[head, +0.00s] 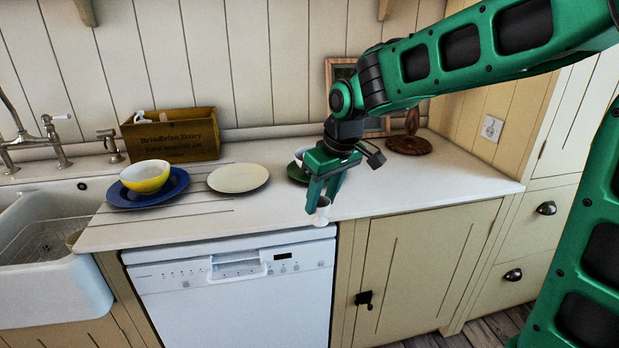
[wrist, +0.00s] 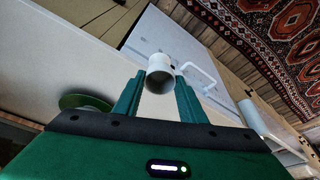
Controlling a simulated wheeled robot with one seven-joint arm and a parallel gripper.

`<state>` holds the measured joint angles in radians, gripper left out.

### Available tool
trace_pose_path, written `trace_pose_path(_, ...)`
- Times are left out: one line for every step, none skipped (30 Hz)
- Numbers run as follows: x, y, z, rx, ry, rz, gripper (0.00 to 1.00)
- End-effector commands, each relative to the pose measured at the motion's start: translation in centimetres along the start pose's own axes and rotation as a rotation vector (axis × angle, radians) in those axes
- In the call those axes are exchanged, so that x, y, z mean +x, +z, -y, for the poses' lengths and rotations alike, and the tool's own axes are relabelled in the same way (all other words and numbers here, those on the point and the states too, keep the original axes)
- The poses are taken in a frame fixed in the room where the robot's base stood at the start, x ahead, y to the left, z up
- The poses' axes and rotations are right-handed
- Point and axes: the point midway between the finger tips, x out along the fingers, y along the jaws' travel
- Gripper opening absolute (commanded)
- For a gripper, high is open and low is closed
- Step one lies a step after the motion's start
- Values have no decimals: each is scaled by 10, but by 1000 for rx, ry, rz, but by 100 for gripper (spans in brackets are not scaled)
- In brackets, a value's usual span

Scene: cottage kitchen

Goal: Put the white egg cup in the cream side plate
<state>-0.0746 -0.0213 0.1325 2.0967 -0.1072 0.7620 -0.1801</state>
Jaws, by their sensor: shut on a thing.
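The white egg cup (head: 321,211) is between the fingertips of my gripper (head: 320,203), near the counter's front edge above the dishwasher. In the wrist view the egg cup (wrist: 160,70) shows its open, darker end toward the camera, with the green fingers of my gripper (wrist: 160,92) on either side of it. My gripper is shut on it. The cream side plate (head: 238,177) lies flat and empty on the counter, to the left of my gripper and farther back.
A yellow bowl (head: 146,175) sits on a blue plate (head: 177,188) left of the cream plate. A wooden crate (head: 170,135) stands behind. A green plate (head: 295,172) is partly hidden behind my gripper. The sink (head: 40,270) is at far left.

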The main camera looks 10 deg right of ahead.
Motion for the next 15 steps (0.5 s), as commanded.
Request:
trace_pose_path(16, 8, -7, 26, 5, 6, 14)
trace_pose_path(26, 12, -11, 41, 10, 7, 14)
trace_pose_path(41, 19, -19, 68, 18, 9, 14)
trace_pose_path(52, 24, -24, 87, 24, 9, 14)
trace_pose_path(66, 30, -31, 112, 31, 11, 14)
trace_pose_path(85, 38, -40, 145, 42, 12, 14)
trace_pose_path(101, 45, -47, 170, 49, 14, 14)
trace_pose_path(114, 50, -54, 193, 56, 13, 14)
trace_pose_path(131, 57, -62, 224, 66, 13, 14)
trace_pose_path(143, 62, -68, 245, 73, 12, 14)
trace_pose_path(155, 67, -74, 266, 80, 11, 14)
trace_pose_path(169, 73, -82, 292, 88, 10, 14)
trace_pose_path(179, 76, -86, 309, 93, 10, 14)
trace_pose_path(189, 80, -91, 325, 98, 9, 14)
trace_pose_path(200, 85, -96, 346, 104, 8, 14)
